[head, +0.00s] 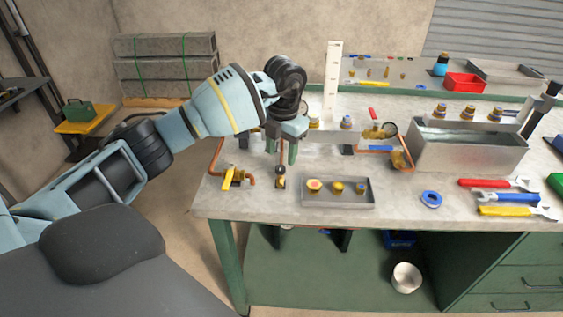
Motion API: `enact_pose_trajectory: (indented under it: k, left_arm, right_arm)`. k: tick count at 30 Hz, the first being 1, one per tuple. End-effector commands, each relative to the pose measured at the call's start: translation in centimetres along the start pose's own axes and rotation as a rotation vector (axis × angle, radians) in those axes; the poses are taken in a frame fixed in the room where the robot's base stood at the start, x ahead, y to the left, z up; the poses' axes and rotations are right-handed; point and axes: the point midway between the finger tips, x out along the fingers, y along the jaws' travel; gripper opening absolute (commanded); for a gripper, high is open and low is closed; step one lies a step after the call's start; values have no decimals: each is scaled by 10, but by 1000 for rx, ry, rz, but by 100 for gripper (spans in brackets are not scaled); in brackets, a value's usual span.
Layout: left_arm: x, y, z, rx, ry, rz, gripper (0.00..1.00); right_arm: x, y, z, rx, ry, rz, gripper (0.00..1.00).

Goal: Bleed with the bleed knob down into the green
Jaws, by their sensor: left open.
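My left gripper (286,152) points down over the left part of the bench, its fingers apart. Just under it stands a small dark round knob (281,170) on a brass base (280,184), possibly the bleed knob. I cannot tell whether the fingers touch it. A round gauge (388,129) sits on the pipework behind and to the right; its needle and any green band are too small to read. My left wrist and gripper hide part of the bench behind them. My right gripper is not in view.
A yellow-handled valve (236,178) on copper pipe stands left of the knob. A grey tray (338,192) with several brass fittings lies to its right. An open metal tank (466,153), a blue ring (431,199) and wrenches (498,184) are farther right. The bench front is mostly clear.

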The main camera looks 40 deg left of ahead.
Motion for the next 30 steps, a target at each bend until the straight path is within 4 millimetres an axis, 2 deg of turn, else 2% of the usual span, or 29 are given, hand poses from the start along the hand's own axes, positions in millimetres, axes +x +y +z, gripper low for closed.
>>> enact_pose_trajectory:
  k: [3, 9, 20, 30]
  left_arm:
    - [19, 0, -1, 0, 2, 1, 48]
    - [38, 0, 0, 0, 0, 0, 48]
    - [42, 0, 0, 1, -2, -1, 48]
    - [42, 0, 0, 1, -2, -1, 4]
  right_arm:
    - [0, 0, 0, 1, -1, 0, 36]
    - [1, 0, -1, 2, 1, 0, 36]
    - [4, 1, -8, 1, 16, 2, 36]
    - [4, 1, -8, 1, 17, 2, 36]
